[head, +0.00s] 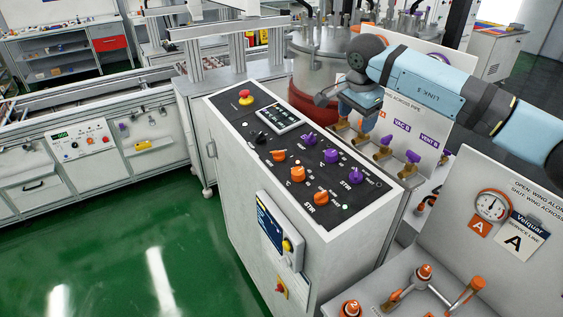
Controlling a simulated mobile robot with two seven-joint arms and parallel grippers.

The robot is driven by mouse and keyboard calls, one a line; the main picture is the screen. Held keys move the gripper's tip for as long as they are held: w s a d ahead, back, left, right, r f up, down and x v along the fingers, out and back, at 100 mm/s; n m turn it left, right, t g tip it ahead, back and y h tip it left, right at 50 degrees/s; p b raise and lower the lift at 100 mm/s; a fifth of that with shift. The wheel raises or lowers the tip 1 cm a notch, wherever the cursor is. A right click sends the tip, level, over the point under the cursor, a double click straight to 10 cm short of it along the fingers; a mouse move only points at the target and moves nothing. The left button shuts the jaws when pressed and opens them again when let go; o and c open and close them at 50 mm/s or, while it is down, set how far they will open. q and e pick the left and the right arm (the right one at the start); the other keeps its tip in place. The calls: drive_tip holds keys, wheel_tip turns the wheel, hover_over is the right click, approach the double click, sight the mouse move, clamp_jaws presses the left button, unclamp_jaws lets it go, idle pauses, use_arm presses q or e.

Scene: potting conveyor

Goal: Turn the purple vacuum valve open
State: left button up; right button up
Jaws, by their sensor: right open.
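A row of small brass valves stands behind the control cabinet, below a white label panel. A purple-handled valve (386,141) sits below a purple label that appears to read VAC B. My right gripper (357,118) is open, reaching down at the left part of this row, just left of the VAC B valve. It partly hides the valves there. I cannot tell whether it touches one. My left gripper is out of view.
The white control cabinet (262,180) with orange and purple knobs and a red stop button (245,97) stands in front of the valves. A gauge panel (491,206) is at right. Metal vessels stand behind. Green floor (130,240) is clear at left.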

drive_tip(key=s+a+f+g+y, duration=0.1)
drive_tip(key=s+a+f+y, duration=0.2)
drive_tip(key=a, duration=0.6)
drive_tip(key=s+a+f+m+g+y, duration=0.1)
drive_tip(key=s+a+f+y, duration=0.2)
drive_tip(key=s+a+y, duration=0.3)
drive_tip(key=shift+s+a+f+m+y, duration=0.15)
drive_tip(key=shift+s+a+m+y, duration=0.35)
drive_tip(key=shift+a, duration=1.1)
drive_tip(key=shift+w, duration=0.15)
